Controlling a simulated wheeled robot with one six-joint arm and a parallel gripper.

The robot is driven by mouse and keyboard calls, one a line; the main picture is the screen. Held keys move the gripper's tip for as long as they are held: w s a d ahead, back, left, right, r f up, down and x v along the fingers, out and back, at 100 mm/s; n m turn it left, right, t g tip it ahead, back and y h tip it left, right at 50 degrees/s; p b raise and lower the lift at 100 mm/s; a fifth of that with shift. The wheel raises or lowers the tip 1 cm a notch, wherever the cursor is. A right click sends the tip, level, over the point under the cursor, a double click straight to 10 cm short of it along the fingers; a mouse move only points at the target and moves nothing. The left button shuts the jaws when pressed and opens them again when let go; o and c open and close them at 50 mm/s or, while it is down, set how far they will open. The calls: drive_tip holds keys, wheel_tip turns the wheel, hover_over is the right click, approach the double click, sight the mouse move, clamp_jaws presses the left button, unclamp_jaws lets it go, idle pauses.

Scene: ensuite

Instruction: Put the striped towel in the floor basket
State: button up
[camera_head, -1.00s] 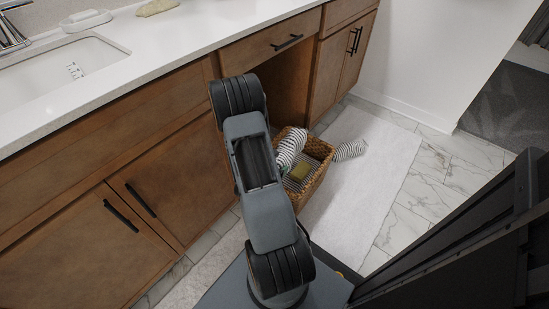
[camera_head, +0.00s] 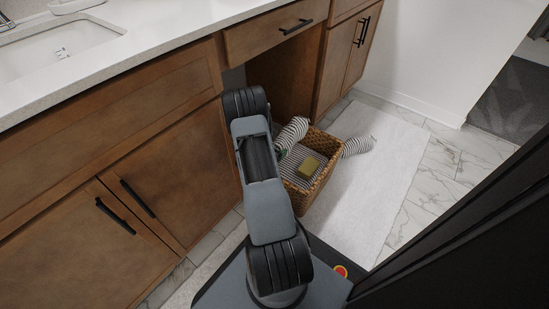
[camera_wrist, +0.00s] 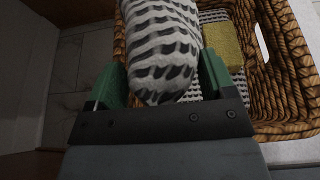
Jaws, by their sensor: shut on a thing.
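A rolled white towel with dark stripes (camera_head: 293,132) is in my gripper, at the far left corner of the wicker basket (camera_head: 321,185). In the wrist view the striped towel (camera_wrist: 160,40) fills the space between the green fingers of my gripper (camera_wrist: 162,82). The basket's woven wall (camera_wrist: 287,50) is to the right and beyond it. The towel overlaps the basket's left rim in that view; I cannot tell whether they touch. In the head view my arm hides most of the gripper.
A yellow-green block (camera_head: 308,166) lies on striped cloth inside the basket; the block also shows in the wrist view (camera_wrist: 223,43). Another striped roll (camera_head: 358,146) lies beyond the basket on the white mat (camera_head: 360,200). Wooden cabinets (camera_head: 150,185) stand at left.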

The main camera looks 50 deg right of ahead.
drive_tip(key=shift+w+d+f, duration=0.25)
drive_tip(key=shift+w+f, duration=0.1)
drive_tip(key=shift+f, duration=0.2)
wheel_tip(320, 180, down, 3)
drive_tip(key=shift+w+d+f+b, duration=0.1)
drive_tip(key=shift+w+d+b, duration=0.05)
drive_tip(key=shift+b, duration=0.9)
drive_tip(key=shift+f, duration=0.15)
drive_tip(key=shift+f, duration=0.5)
drive_tip(key=o, duration=1)
